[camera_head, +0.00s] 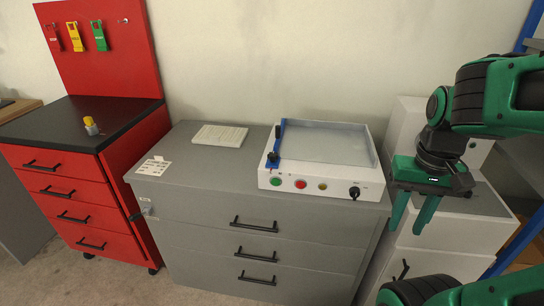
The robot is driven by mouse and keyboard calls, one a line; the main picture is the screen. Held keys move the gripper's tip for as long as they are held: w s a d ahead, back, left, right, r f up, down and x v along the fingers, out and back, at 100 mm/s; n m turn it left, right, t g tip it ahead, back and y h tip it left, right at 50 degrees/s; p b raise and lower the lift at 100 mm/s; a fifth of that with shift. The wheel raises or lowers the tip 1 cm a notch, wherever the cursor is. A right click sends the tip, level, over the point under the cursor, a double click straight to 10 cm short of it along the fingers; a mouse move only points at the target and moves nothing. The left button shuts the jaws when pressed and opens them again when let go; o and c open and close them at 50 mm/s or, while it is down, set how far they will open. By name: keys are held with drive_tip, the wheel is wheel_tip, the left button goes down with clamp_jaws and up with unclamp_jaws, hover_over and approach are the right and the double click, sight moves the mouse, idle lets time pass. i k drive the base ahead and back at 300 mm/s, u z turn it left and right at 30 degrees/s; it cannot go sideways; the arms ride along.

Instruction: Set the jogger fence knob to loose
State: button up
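The jogger (319,176) is a white box with a pale recessed tray, on top of a grey drawer cabinet. A blue fence (280,136) runs along the tray's left side. A black knob (273,157) sits at the fence's near end, and a second dark upright piece (278,131) stands farther back on it. The knob's setting is too small to read. Another black knob (355,192) is at the right of the front panel. My gripper (405,233) points down, open and empty, to the right of the jogger and apart from it.
A white stack (220,135) lies on the grey cabinet (190,185) to the left. A red drawer cabinet (75,185) stands at left. A white cabinet (460,228) is behind my gripper.

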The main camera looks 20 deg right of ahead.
sight(273, 155)
drive_tip(key=u, duration=0.55)
drive_tip(key=k, duration=1.3)
drive_tip(key=u, duration=0.3)
drive_tip(key=i, duration=1.8)
drive_tip(key=z, duration=0.1)
